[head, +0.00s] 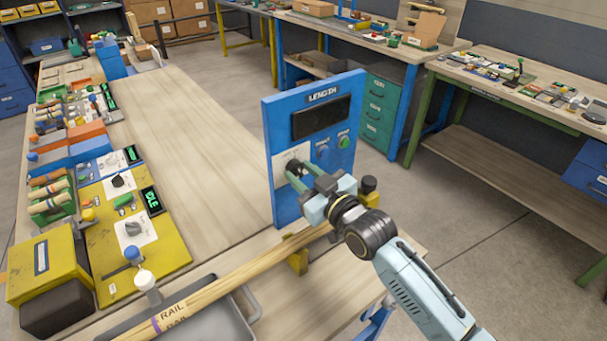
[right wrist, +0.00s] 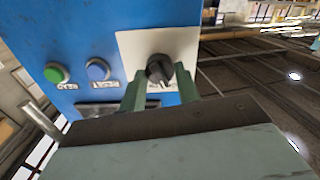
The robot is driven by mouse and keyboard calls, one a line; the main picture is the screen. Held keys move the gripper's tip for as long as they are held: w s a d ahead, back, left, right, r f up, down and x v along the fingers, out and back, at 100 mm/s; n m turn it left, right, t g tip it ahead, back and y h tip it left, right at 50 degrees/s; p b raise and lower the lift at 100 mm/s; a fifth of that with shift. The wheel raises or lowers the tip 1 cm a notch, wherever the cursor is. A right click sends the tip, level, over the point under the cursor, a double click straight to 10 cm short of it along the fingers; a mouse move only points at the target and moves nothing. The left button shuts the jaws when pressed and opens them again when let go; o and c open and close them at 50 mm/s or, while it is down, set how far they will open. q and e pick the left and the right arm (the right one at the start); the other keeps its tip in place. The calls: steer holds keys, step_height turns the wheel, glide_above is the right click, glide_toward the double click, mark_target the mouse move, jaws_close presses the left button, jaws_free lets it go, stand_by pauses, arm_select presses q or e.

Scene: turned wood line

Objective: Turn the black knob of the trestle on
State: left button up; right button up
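A black knob (right wrist: 160,68) sits on a white plate (right wrist: 192,48) on an upright blue panel (head: 281,205) marked LENGTH. In the head view the knob (head: 294,169) is partly hidden by my right gripper (head: 308,178). In the right wrist view, the gripper's two green fingers (right wrist: 160,86) stand apart on either side of the knob, with small gaps visible; contact cannot be told. The knob's pointer line faces the lower right in that view. My left gripper is not in view.
The panel also has a dark display (head: 321,117), a blue button (head: 323,152) and a green button (head: 344,141). A wooden rail (head: 235,287) lies in front. A yellow box panel (head: 165,252) with another knob (head: 133,228) stands left. The bench middle (head: 190,140) is clear.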

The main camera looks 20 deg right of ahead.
steer(key=c, duration=0.4)
steer(key=shift+c, duration=0.2)
steer(key=shift+r+m+p, duration=0.1)
steer(key=shift+m+p, duration=0.75)
steer(key=shift+m, duration=0.05)
steer(key=shift+m+p, duration=0.8)
steer(key=shift+m, duration=0.4)
steer(key=shift+m+p, duration=0.55)
steer(key=shift+m, duration=0.65)
steer(key=shift+m+p, duration=0.35)
steer(key=shift+m, duration=0.85)
